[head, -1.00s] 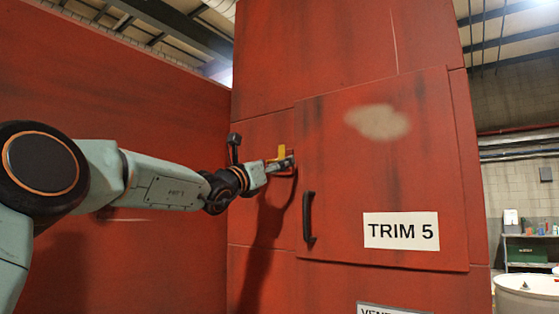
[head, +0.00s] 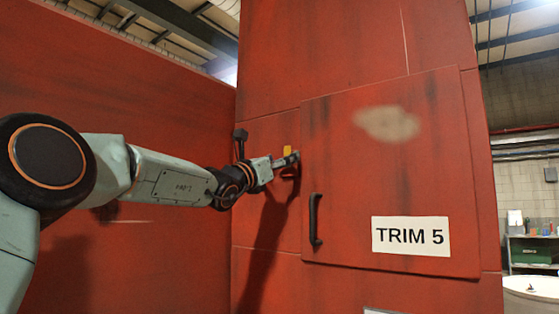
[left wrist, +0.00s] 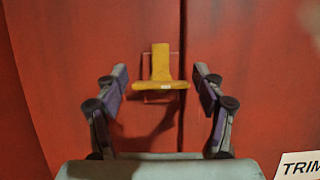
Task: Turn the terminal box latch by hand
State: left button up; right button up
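The yellow latch (head: 288,150) sits at the left edge of the red door panel marked TRIM 5 (head: 395,185). In the left wrist view the latch (left wrist: 161,68) shows an upright arm above a wider crosswise part. My left gripper (head: 287,162) is at the latch and covers its lower part in the head view. In the left wrist view my left gripper (left wrist: 160,76) is open, one finger on each side of the latch, with a visible gap on both sides. My right gripper is out of view.
A black door handle (head: 315,219) stands out below and right of the latch. A red wall (head: 120,110) runs behind my left arm. A white drum (head: 530,297) stands at far right.

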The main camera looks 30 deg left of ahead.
pick_arm(q)
jog(key=shift+w+d+f, duration=0.15)
jog(key=shift+w+f, duration=0.15)
jog(key=shift+w, duration=0.45)
jog(key=c, duration=0.8)
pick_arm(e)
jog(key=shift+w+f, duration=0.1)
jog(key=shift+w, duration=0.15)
